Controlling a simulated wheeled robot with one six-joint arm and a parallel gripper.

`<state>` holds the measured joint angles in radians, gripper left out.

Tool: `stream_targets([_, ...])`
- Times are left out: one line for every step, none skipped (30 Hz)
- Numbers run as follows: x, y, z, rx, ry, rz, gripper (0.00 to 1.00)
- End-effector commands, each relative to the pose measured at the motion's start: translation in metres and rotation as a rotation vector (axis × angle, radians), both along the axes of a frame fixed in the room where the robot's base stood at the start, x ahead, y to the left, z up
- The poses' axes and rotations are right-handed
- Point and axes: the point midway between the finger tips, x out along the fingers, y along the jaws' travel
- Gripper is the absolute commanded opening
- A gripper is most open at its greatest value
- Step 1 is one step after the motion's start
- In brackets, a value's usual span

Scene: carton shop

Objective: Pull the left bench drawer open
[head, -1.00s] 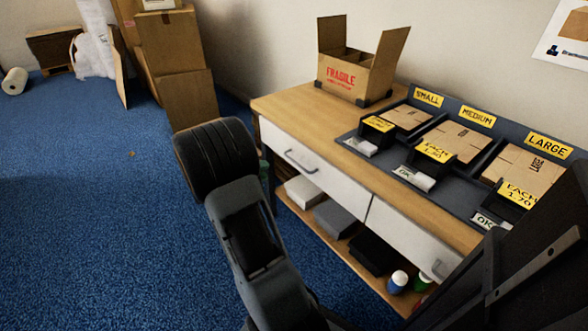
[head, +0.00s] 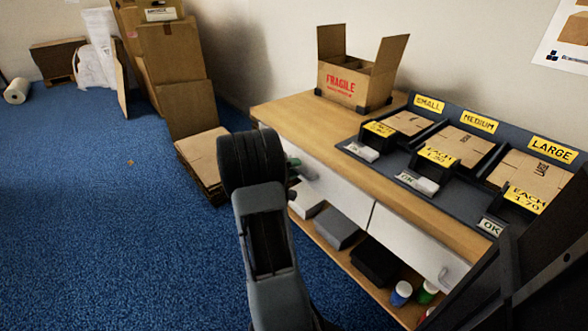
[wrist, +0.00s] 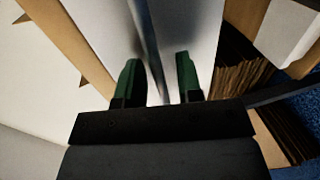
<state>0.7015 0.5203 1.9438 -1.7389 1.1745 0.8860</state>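The bench's left drawer (head: 340,190) has a white front and looks shut in the head view. My gripper (head: 292,164) is in front of its left part, and my arm hides part of the front there. In the wrist view the two green fingers of my gripper (wrist: 157,80) are apart. A grey bar, seemingly the drawer's handle (wrist: 151,50), runs lengthwise between them against the pale drawer front. I cannot tell whether either finger touches it. The right drawer (head: 420,250) is shut.
The bench top (head: 285,110) carries an open FRAGILE carton (head: 342,80) and a dark rack of flat cartons (head: 380,160). A lower shelf holds boxes and bottles. Stacked cartons (head: 172,60) and flat cardboard (head: 200,155) stand left of the bench. Blue floor is free at left.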

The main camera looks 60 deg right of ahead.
Motion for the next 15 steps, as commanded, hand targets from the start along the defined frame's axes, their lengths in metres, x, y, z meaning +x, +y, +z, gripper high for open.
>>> stream_targets([-0.0002,-0.0005,-0.0002,0.000,0.000,0.000,0.33])
stream_targets([-0.0001,-0.0007,-0.0002,0.000,0.000,0.000,0.33])
stream_targets([-0.0001,-0.0007,-0.0001,0.000,0.000,0.000,0.33])
stream_targets([-0.0001,-0.0007,-0.0001,0.000,0.000,0.000,0.33])
stream_targets([-0.0001,-0.0006,-0.0001,0.000,0.000,0.000,0.33])
stream_targets([-0.0001,-0.0006,-0.0001,0.000,0.000,0.000,0.33])
stream_targets([-0.0001,-0.0005,-0.0001,0.000,0.000,0.000,0.33])
stream_targets([0.0000,-0.0005,-0.0001,0.000,0.000,0.001,0.32])
stream_targets([0.0000,-0.0005,-0.0001,0.000,0.000,0.000,0.29])
stream_targets([0.0001,-0.0004,-0.0001,0.000,0.000,0.001,0.26])
stream_targets([0.0001,-0.0004,-0.0001,0.000,0.000,0.001,0.23])
stream_targets([0.0001,-0.0004,-0.0002,0.000,0.001,0.001,0.19])
stream_targets([0.0001,-0.0004,-0.0001,0.000,0.000,0.001,0.16])
stream_targets([0.0001,-0.0004,-0.0002,0.000,0.001,0.001,0.13])
stream_targets([0.0001,-0.0003,-0.0002,0.000,0.000,0.001,0.09])
